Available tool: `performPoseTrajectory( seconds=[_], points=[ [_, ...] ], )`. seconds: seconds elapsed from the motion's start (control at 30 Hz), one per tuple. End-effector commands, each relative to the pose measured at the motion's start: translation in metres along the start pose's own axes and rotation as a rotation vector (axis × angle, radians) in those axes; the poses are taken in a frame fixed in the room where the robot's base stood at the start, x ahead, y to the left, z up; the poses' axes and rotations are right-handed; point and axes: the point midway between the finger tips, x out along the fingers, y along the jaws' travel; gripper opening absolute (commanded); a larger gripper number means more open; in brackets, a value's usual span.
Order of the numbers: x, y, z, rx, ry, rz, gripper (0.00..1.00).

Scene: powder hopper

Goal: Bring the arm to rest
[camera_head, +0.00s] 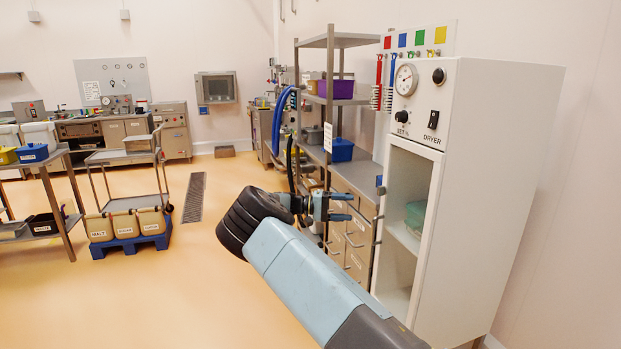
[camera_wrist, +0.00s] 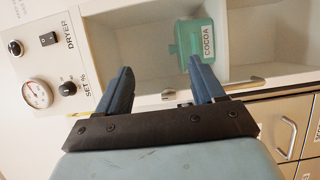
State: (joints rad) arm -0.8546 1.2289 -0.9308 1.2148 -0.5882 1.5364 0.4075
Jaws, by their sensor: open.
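My arm reaches up from the bottom of the head view, and my gripper (camera_head: 350,207) is in front of the drawer cabinet, left of the white dryer (camera_head: 510,170). In the wrist view the two dark blue fingers of my gripper (camera_wrist: 162,80) are apart, with nothing between them. Beyond them is the dryer's open-fronted compartment, with a green box (camera_wrist: 206,37) labelled COCOA on its shelf. The same box shows in the head view (camera_head: 416,217). I cannot tell the exact gap between the fingers and the dryer.
A metal shelf rack (camera_head: 331,40) with a purple bin (camera_head: 336,89) and a blue bin (camera_head: 341,149) stands behind my gripper. Drawers (camera_head: 356,237) are below it. A trolley (camera_head: 122,157) and a blue pallet (camera_head: 130,243) with tubs stand left. The floor between is clear.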

Motion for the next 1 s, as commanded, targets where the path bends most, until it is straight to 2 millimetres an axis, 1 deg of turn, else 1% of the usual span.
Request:
performPoseTrajectory(
  seconds=[0.03, 0.17, 0.37, 0.53, 0.67, 0.8, 1.0],
  points=[
    [0.008, 0.004, 0.000, -0.002, -0.011, -0.018, 0.68],
    [0.020, 0.009, 0.004, -0.013, -0.029, -0.062, 0.68],
    [0.043, 0.019, 0.009, -0.029, -0.059, -0.141, 0.68],
    [0.070, 0.032, 0.019, -0.047, -0.093, -0.242, 0.68],
    [0.097, 0.043, 0.032, -0.062, -0.124, -0.353, 0.68],
    [0.122, 0.055, 0.049, -0.076, -0.148, -0.477, 0.68],
    [0.151, 0.072, 0.077, -0.085, -0.166, -0.649, 0.68]
  ],
)
